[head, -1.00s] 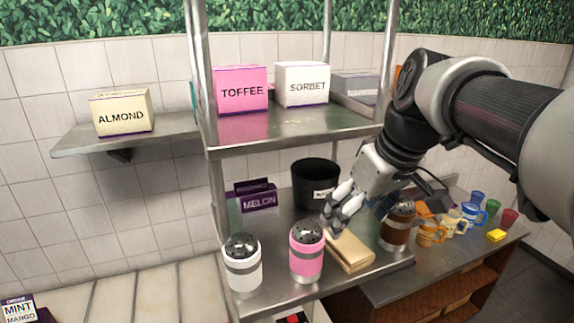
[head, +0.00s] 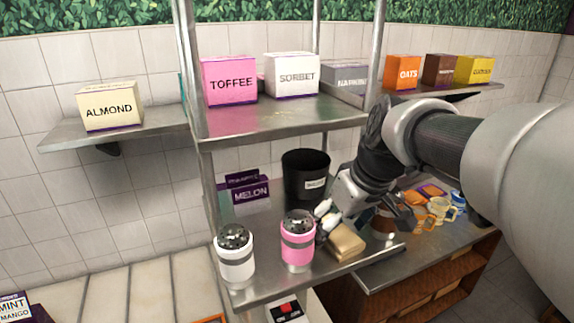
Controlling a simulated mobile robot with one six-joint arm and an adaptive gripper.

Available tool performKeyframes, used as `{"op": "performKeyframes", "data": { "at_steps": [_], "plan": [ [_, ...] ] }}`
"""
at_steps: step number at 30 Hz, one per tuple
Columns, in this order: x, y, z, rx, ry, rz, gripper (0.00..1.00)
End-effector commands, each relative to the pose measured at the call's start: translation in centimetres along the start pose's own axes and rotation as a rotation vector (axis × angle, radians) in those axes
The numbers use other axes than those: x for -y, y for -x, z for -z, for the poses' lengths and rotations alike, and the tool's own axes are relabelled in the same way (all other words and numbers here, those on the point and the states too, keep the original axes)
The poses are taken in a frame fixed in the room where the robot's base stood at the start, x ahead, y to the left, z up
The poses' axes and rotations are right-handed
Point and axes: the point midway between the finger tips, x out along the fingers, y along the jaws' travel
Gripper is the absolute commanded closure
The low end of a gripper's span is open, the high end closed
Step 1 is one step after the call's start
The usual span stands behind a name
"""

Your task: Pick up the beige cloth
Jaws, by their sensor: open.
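The beige cloth (head: 347,245) is a folded block on the metal shelf, between the pink-banded shaker and the brown shaker. My gripper (head: 327,222) is open and low at the cloth's rear left part, close behind the pink shaker. The fingers partly overlap the cloth's far end in the picture. I cannot tell whether they touch it. The cloth's far end is partly hidden by my gripper.
The pink shaker (head: 298,246) stands just left of the cloth, the white shaker (head: 235,258) further left. The brown shaker (head: 382,222) is partly hidden at right. A black bin (head: 304,178) and purple Melon box (head: 251,194) stand behind. An upper shelf (head: 265,121) hangs above.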

Motion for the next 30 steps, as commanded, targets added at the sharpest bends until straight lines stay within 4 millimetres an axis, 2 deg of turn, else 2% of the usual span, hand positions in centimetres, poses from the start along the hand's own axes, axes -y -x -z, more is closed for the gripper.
{"op": "performKeyframes", "data": {
  "at_steps": [20, 30],
  "plan": [
    [-0.01, -0.41, -0.18, 0.0, 0.0, 0.0, 0.25],
    [-0.01, -0.42, -0.19, 0.0, 0.0, 0.0, 0.48]
  ]
}}
